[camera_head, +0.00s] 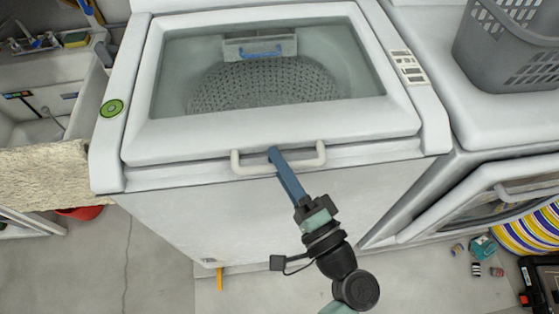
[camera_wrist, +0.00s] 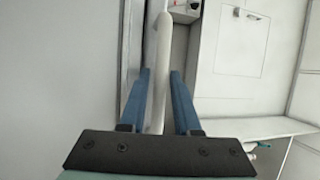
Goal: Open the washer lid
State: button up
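The washer (camera_head: 170,215) is a white top-loader whose lid (camera_head: 270,132), with a window showing a perforated drum, is down. A pale bar handle (camera_head: 236,164) runs along the lid's front edge. My gripper (camera_head: 274,156) reaches up to the middle of this handle from the front. In the wrist view, the handle (camera_wrist: 160,60) runs between the two blue fingers of my gripper (camera_wrist: 160,80). The fingers look apart, with narrow gaps beside the bar. Contact is not clear.
A grey basket (camera_head: 508,50) stands on the front-loading machine (camera_head: 470,100) at the right. A sink (camera_head: 45,100) is at the left. Small items and a striped object (camera_head: 530,232) lie on the floor at the right. The floor (camera_head: 150,265) at the front left is clear.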

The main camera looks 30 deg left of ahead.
grip_shut()
dwell(1.4)
